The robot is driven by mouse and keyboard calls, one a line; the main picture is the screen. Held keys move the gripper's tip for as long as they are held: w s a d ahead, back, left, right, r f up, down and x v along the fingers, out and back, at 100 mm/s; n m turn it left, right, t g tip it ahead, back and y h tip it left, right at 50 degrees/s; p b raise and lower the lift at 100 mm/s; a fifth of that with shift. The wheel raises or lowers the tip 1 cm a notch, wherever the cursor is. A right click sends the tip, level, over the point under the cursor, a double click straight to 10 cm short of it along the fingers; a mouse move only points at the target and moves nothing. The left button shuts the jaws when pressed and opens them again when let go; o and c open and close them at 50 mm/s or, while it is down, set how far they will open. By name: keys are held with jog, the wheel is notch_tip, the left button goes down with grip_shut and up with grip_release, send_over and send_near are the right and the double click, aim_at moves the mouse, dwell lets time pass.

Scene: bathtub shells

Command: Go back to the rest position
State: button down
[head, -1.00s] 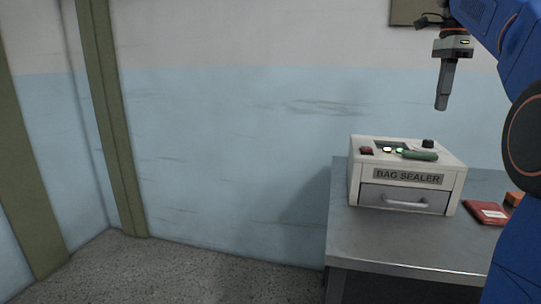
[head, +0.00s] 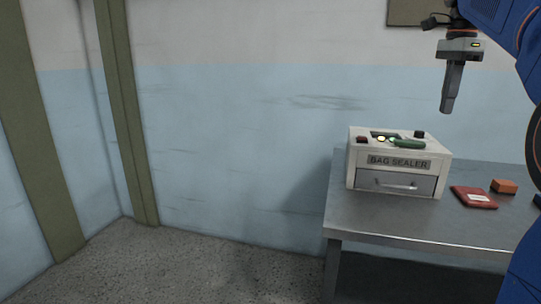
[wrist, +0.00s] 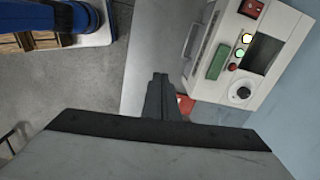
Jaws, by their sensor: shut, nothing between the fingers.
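My gripper (head: 447,108) hangs downward from the blue arm at the upper right of the head view, above and a little right of the bag sealer. Its fingers are together with nothing between them. In the wrist view the shut fingers (wrist: 158,92) point over the table edge beside the bag sealer. The bag sealer (head: 393,163) is a white box with a drawer and handle, standing on the metal table. Its top carries a red switch, lit lamps and a green part, which also show on the sealer in the wrist view (wrist: 232,82).
Bare floor (head: 220,270) lies left of the table, before a blue and grey wall.

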jog(key=s+a+f+n+t, duration=0.1)
jog(key=s+a+f+n, duration=0.4)
jog(key=s+f, duration=0.4)
jog(key=s+a+f+n+t, duration=0.2)
jog(key=s+a+f+n, duration=0.3)
jog(key=f, duration=1.1)
jog(key=s+a+f+n+t, duration=0.1)
jog(key=s+a+f+n, duration=0.4)
jog(key=s+f+n, duration=0.5)
notch_tip(320, 180, down, 3)
jog(key=s, duration=0.3)
jog(key=shift+f, duration=0.2)
